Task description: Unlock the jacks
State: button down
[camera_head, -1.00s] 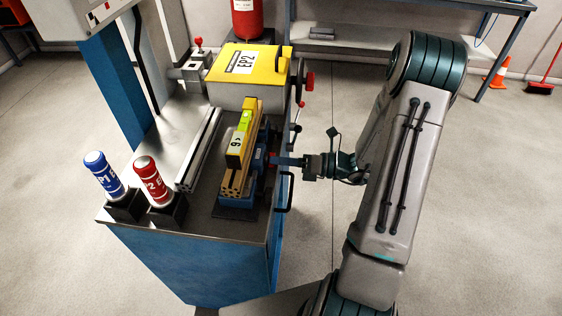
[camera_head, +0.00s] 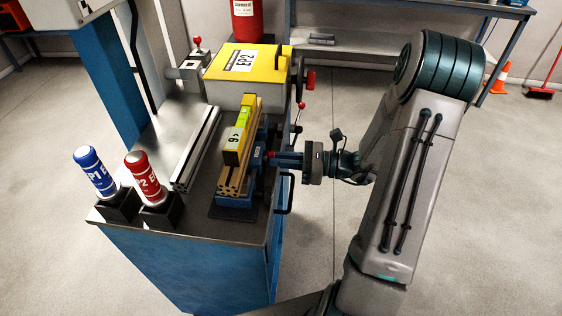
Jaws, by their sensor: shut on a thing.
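A blue jack (camera_head: 250,188) stands on the bench, partly hidden under a yellow beam (camera_head: 237,150) with a "9" label. The fingertips are small and partly merge with the jack, so the exact grip is hard to see. A black handle-like part (camera_head: 286,192) is at the bench's right edge, just below my gripper.
Blue (camera_head: 97,175) and red (camera_head: 147,178) cylinders stand in black holders at front left.

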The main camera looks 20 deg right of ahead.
jog(key=shift+n, duration=0.3)
dwell(0.4)
jog(key=c, duration=1.8)
grip_release()
jog(key=shift+o, duration=0.2)
jog(key=b+v, duration=0.1)
jog(key=v, duration=1.3)
jog(key=shift+a, duration=0.1)
